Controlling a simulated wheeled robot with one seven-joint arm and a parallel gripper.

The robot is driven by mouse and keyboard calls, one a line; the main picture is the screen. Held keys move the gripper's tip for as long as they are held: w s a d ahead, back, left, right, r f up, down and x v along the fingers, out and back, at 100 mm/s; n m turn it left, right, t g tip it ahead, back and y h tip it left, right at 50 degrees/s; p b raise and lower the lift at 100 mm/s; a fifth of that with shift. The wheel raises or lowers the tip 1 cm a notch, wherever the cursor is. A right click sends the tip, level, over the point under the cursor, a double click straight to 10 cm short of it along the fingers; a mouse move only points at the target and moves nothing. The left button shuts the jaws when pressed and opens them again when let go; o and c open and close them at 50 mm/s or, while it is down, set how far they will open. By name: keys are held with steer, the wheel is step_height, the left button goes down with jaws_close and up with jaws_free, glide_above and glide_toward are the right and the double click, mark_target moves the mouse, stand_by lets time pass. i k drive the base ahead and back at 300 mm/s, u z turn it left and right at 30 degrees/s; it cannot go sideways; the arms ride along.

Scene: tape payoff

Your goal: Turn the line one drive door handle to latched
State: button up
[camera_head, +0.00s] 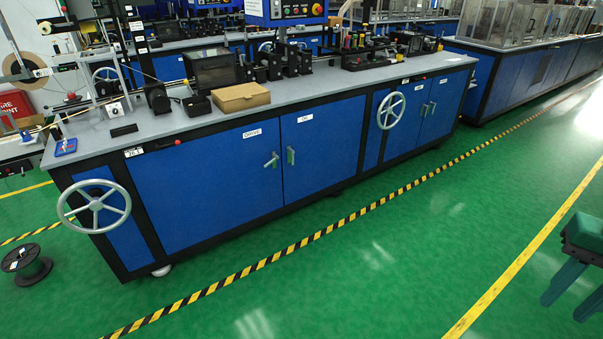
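The drive door (205,185) is a blue panel on the front of the long bench, under a white label reading DRIVE (252,133). It looks closed. Its grey lever handle (271,160) is at the door's right edge and appears tilted; its exact setting is too small to read. A second handle (290,155) with a greenish lever sits just right of it on the neighbouring door. My gripper (563,308) is at the right edge, partly cut off, with its two dark green fingers apart and nothing between them. It is far from the handle, across the floor lines.
Spoked handwheels stick out from the bench front at the left (94,206) and middle (391,110). A black spool (26,264) lies on the floor at left. A cardboard box (241,97) stands on the benchtop. The green floor before the doors is clear, crossed by a striped line (300,242).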

mark_target(276, 156)
steer(key=u, duration=0.7)
steer(key=i, duration=1.9)
steer(key=z, duration=0.6)
